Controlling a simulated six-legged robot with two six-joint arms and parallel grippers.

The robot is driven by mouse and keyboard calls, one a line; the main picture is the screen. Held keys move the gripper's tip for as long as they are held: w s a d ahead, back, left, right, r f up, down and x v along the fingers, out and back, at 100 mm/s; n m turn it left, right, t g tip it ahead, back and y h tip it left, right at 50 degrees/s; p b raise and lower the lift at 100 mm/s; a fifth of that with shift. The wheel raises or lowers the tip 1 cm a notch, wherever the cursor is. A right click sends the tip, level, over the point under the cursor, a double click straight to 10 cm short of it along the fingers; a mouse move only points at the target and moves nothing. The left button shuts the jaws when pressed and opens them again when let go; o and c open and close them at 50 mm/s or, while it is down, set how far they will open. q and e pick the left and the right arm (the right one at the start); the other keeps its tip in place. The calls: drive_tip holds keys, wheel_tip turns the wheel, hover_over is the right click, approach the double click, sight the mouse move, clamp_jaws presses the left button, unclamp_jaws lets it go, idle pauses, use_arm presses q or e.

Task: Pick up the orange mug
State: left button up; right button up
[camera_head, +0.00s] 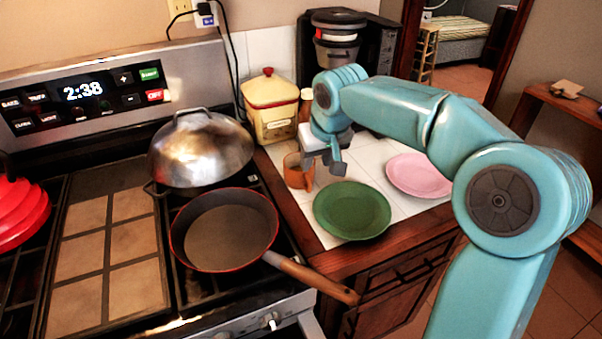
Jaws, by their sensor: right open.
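The orange mug (297,172) stands upright on the white tiled counter, between the stove's right edge and the green plate. My right arm comes in from the right, and its open gripper (324,168) points down just right of the mug, close to its rim. I cannot tell whether a finger touches the mug. The gripper holds nothing that I can see. My left gripper is not in view.
A green plate (352,211) and a pink plate (419,175) lie on the counter. A cream canister (271,112) and a black coffee maker (376,50) stand behind. A pan (222,230) and a domed lid (201,150) sit on the stove; the pan's handle reaches past the counter edge.

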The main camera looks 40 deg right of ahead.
sight(309, 179)
drive_tip(key=x, duration=0.6)
drive_tip(key=shift+f, duration=0.15)
drive_tip(key=x, duration=0.5)
drive_tip(key=shift+w+d, duration=0.35)
drive_tip(key=shift+w, duration=0.05)
clamp_jaws()
